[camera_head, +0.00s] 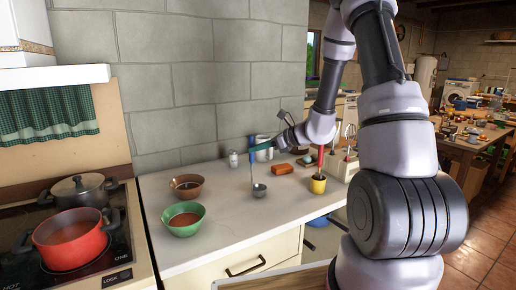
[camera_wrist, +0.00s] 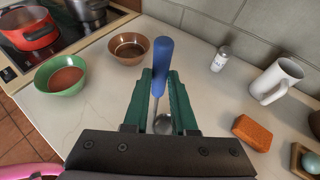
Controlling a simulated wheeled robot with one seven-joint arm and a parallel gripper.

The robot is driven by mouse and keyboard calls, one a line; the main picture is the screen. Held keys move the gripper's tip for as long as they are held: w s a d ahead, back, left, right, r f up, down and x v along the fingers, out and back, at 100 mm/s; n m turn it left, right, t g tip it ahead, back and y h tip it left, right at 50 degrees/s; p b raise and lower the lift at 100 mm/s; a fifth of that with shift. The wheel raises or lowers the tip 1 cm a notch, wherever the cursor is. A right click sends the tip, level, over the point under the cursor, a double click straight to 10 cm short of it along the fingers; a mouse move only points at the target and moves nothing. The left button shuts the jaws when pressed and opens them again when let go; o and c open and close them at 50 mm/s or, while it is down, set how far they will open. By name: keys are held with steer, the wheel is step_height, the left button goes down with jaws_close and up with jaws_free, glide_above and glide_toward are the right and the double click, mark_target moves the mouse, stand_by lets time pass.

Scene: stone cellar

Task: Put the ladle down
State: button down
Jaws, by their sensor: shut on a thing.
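The ladle (camera_head: 258,187) hangs upright over the white counter (camera_head: 230,222), with its blue handle at the top and its steel bowl low down. In the wrist view its blue handle (camera_wrist: 162,62) rises between the two green fingers. My gripper (camera_wrist: 163,95) is shut on the ladle's handle; in the head view its green fingers (camera_head: 261,146) show near the back wall. In the wrist view the bowl lies partly hidden behind the fingers. I cannot tell whether the bowl touches the counter.
A brown bowl (camera_head: 187,188) and a green bowl (camera_head: 184,219) stand left of the ladle. The front counter is clear.

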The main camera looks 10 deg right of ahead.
steer(key=c, duration=0.7)
jaws_free()
steer(key=v, duration=1.2)
steer(key=s+a+r+n+g+h, duration=0.1)
steer(key=s+a+r+n+g, duration=0.1)
steer(key=s+a+r+n, duration=0.3)
steer(key=s+a+r+n+g+h, duration=0.1)
steer(key=s+a+r+n+g, duration=0.1)
steer(key=s+r+n, duration=0.3)
steer(key=s+d+r+n+t+h, duration=0.1)
steer(key=s+r+n+h, duration=0.1)
steer(key=s+n, duration=0.1)
steer(key=s+d+r+n+t+h, duration=0.1)
steer(key=s+d+r+n+h, duration=0.1)
steer(key=s+n, duration=0.2)
steer(key=s+d+r+n+h, duration=0.1)
steer(key=s+r+n+h, duration=0.1)
steer(key=s+n, duration=0.2)
steer(key=shift+d+r+n+t, duration=0.35)
steer(key=shift+r+n+t, duration=0.05)
